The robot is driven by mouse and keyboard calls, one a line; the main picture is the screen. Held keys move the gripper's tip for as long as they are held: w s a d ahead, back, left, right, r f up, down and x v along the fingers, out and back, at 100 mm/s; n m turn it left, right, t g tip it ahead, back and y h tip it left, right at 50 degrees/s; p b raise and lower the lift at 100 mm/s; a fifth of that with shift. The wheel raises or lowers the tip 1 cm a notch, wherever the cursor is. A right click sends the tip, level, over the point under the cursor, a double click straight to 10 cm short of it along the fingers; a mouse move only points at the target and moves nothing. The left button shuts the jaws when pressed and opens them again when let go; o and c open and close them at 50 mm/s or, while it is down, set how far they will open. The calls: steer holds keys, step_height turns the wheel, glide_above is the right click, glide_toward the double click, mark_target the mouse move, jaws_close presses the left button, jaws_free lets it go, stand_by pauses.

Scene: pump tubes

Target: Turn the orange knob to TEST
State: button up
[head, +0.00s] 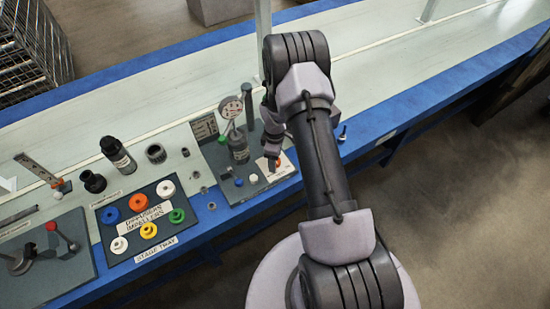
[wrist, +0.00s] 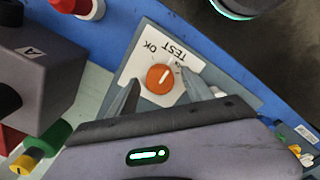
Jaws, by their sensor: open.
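The orange knob (wrist: 160,77) sits on a white label plate (wrist: 136,70) and has a pale pointer line across its face. The plate reads OK and TEST, upside down in the wrist view. The line slants toward the upper right, on the TEST side; whether it lines up exactly with TEST I cannot tell. My gripper (wrist: 165,90) is open, with one finger on either side of the knob and no clear contact. In the head view, my gripper (head: 271,155) is low over the white plate (head: 284,166) and partly hides the knob.
A pressure gauge (head: 230,107) and a dark bottle (head: 238,145) stand left of my gripper. A grey box marked A (wrist: 35,75) is close on the left in the wrist view. A stage tray (head: 112,254) of coloured impellers lies further left on the bench.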

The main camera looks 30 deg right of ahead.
step_height(320, 180, up, 17)
steer(key=p, duration=0.5)
steer(key=shift+r+p, duration=0.15)
steer(key=shift+p, duration=0.15)
